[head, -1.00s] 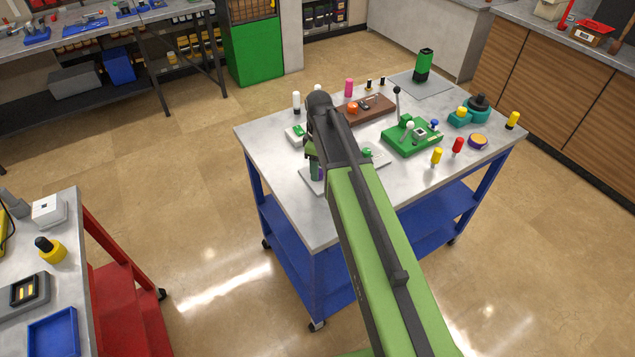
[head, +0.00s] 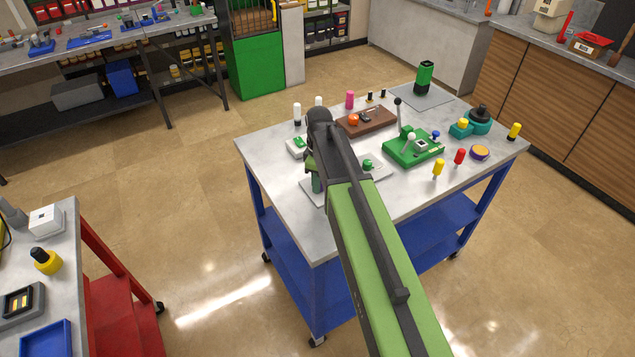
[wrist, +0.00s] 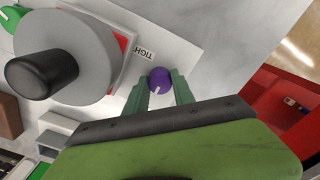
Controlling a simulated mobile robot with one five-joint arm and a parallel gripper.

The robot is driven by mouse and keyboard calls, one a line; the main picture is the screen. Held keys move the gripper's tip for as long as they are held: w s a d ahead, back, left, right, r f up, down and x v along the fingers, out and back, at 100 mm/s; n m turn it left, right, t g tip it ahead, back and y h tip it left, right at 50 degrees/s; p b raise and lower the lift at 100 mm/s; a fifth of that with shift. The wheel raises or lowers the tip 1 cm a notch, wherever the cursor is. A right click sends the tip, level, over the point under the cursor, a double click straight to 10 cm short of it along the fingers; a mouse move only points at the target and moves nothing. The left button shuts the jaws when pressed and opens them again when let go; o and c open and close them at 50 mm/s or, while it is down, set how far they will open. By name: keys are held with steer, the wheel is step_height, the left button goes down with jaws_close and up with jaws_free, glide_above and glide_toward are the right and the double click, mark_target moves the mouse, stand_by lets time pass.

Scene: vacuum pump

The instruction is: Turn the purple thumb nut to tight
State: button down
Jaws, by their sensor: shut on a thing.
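The purple thumb nut (wrist: 159,79) shows in the wrist view as a round knob with a pale mark on its lower edge. My gripper (wrist: 160,91) has its two green fingers on either side of the nut and is shut on it. A label reading "TIGH", partly cut off, lies just left of the nut on a pale plate (wrist: 180,40). In the head view my gripper (head: 316,180) points down at the left side of the blue cart's top. The nut is hidden there behind my arm.
In the wrist view a large grey disc with a black knob (wrist: 45,75) stands close left of the nut. In the head view a green fixture with levers (head: 412,148), a brown block (head: 366,121) and several coloured pegs stand on the cart top (head: 270,150).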

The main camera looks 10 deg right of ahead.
steer(key=m, duration=0.5)
steer(key=shift+s+m, duration=0.15)
steer(key=shift+m, duration=0.25)
steer(key=m, duration=1.2)
steer(key=shift+m, duration=0.3)
steer(key=m, duration=0.5)
steer(key=shift+m, duration=0.3)
steer(key=c, duration=1.1)
jaws_free()
steer(key=shift+o, duration=0.2)
